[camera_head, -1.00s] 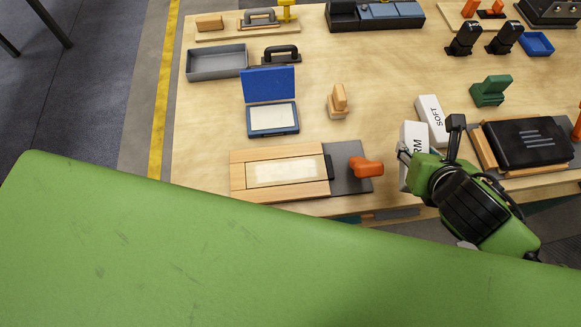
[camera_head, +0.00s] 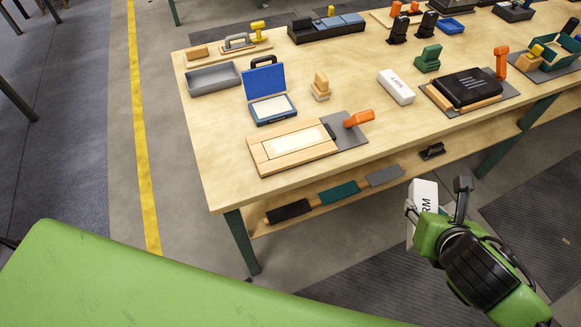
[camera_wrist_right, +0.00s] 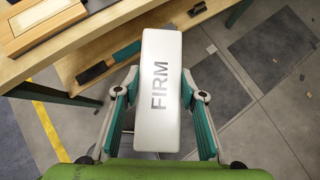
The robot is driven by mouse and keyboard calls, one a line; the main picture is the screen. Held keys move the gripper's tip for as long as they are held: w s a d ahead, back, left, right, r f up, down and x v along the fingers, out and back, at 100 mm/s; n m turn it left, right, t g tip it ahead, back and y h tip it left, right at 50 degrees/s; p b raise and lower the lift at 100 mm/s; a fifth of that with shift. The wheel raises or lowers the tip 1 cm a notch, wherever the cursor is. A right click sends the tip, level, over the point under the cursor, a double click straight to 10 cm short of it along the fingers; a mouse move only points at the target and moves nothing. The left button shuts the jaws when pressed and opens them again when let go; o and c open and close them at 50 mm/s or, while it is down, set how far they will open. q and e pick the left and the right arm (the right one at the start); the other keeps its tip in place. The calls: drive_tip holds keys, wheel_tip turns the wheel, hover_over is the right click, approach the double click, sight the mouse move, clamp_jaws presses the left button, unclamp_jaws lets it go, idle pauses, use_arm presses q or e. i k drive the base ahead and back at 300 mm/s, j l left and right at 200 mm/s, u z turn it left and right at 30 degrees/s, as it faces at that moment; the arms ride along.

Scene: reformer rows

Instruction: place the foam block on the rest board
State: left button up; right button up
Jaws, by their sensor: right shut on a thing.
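A white block marked FIRM (camera_head: 425,191) is in my right gripper (camera_head: 426,214), clear of the workbench's front edge and over the floor. In the right wrist view the block (camera_wrist_right: 160,110) stands lengthwise between the two fingers, which grip its sides. A second white block (camera_head: 396,87), marked SOFT, lies on the bench at centre right. No board is labelled as the rest board. A wooden board with a pale inset (camera_head: 270,163) lies near the bench's front edge; another wooden board (camera_head: 200,60) lies at the back left. My left gripper is out of view.
The bench (camera_head: 215,130) holds a grey tray (camera_head: 212,78), a blue case (camera_head: 264,78), an orange-handled tool (camera_head: 359,118) and a black pad (camera_head: 466,87). Under it, a low shelf (camera_head: 262,231) carries black, green and grey pads. Bare benchtop lies around the SOFT block.

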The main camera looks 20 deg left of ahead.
sight(297, 140)
drive_tip(key=k+j+z, duration=0.15)
drive_tip(key=j, duration=0.3)
drive_tip(key=j+z, duration=0.15)
drive_tip(key=j, duration=0.3)
drive_tip(key=k+j+z, duration=0.15)
drive_tip(key=j, duration=0.25)
drive_tip(key=k+j+z, duration=0.15)
drive_tip(key=j, duration=0.25)
drive_tip(key=k+j+z, duration=0.15)
drive_tip(key=j, duration=0.25)
drive_tip(key=i+j+z, duration=0.2)
drive_tip(key=j, duration=0.45)
drive_tip(key=i+j+z, duration=0.2)
drive_tip(key=j, duration=0.45)
drive_tip(key=j+z, duration=0.25)
drive_tip(key=j, duration=0.45)
drive_tip(key=i+j+z, duration=0.45)
drive_tip(key=i+j, duration=0.25)
